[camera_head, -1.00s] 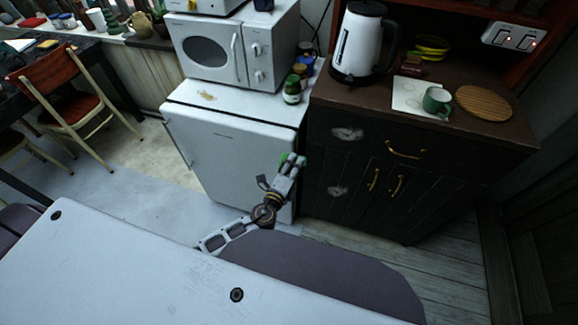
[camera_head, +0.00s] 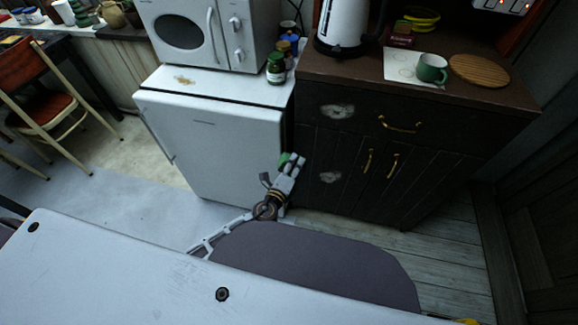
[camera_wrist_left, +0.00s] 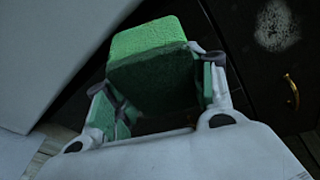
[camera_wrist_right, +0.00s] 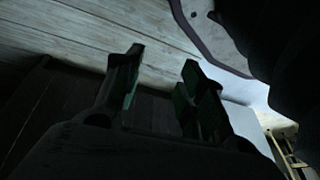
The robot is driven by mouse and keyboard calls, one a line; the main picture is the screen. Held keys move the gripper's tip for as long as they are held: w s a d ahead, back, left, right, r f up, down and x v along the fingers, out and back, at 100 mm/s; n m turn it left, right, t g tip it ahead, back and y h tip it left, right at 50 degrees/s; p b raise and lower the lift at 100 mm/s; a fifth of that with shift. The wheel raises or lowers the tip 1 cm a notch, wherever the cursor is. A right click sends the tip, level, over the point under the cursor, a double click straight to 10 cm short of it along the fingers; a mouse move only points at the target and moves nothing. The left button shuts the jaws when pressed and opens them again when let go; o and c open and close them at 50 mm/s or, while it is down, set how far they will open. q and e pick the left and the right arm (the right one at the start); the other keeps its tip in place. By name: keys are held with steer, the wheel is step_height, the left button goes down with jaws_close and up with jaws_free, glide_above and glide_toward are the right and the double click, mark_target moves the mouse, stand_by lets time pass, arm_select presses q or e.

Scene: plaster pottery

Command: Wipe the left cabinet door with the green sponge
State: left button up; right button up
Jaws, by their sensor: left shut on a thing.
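The left cabinet door (camera_head: 345,165) is dark wood with a gold handle on its right side and a pale smudge (camera_head: 328,177) low at its left. My left gripper (camera_head: 292,164) is shut on the green sponge (camera_wrist_left: 150,65), which juts out beyond the fingers in the left wrist view. In the head view only a bit of the sponge (camera_head: 284,159) shows. The gripper appears just left of the door, in front of the fridge's right edge; contact is not visible. My right gripper (camera_wrist_right: 160,80) is open and empty over the floor, outside the head view.
The white fridge (camera_head: 220,150) stands left of the cabinet. A drawer (camera_head: 365,121) with another pale smudge is above the doors. A kettle (camera_head: 341,25) and green mug (camera_head: 431,68) stand on the cabinet top. A dark rounded seat (camera_head: 320,265) and white tabletop (camera_head: 120,270) lie in front.

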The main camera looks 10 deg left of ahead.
arm_select(q)
steer(key=w+d+f+m+h+b, duration=0.1)
steer(key=d+f+m+b, duration=0.2)
steer(key=f+b, duration=0.6)
steer(key=w+d+f+m+g+h+b, duration=0.1)
steer(key=d+f+m+b, duration=0.2)
steer(key=d+f+b, duration=0.3)
steer(key=shift+w+d+f+g+b, duration=0.35)
steer(key=shift+f+b, duration=1.85)
steer(key=shift+f, duration=2.2)
arm_select(e)
steer(key=w+a+r+t+y, duration=0.2)
steer(key=w+a+r, duration=0.3)
steer(key=w, duration=0.1)
steer(key=shift+w+r, duration=0.2)
steer(key=shift+w, duration=0.05)
arm_select(q)
steer(key=shift+w+a, duration=0.1)
steer(key=shift+w, duration=0.05)
arm_select(e)
steer(key=shift+w, duration=0.15)
